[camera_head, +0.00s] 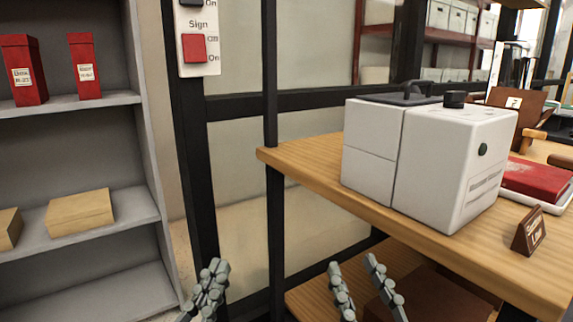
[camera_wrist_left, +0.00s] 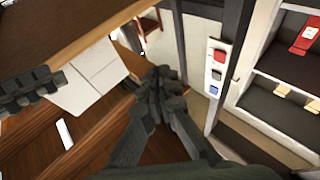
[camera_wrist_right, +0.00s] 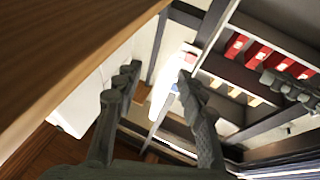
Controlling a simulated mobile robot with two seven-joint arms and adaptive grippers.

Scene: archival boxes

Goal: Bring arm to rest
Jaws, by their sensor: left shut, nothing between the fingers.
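My left gripper (camera_head: 214,268) is low at the bottom of the head view, in front of the dark post, with its fingers together and empty. Its closed fingers also show in the left wrist view (camera_wrist_left: 166,80). My right gripper (camera_head: 352,264) is to its right, beside the wooden table (camera_head: 290,158), with its two fingers apart and nothing between them. In the right wrist view its open fingers (camera_wrist_right: 158,76) show with a clear gap. Both arms behind the grippers are mostly out of the head view.
A white box-shaped machine (camera_head: 456,165) stands on the table, near a red book (camera_head: 538,180) and a small sign (camera_head: 529,231). A grey shelf (camera_head: 75,105) with red boxes (camera_head: 24,70) and a tan box (camera_head: 80,212) is at left. A switch panel (camera_head: 198,40) hangs above.

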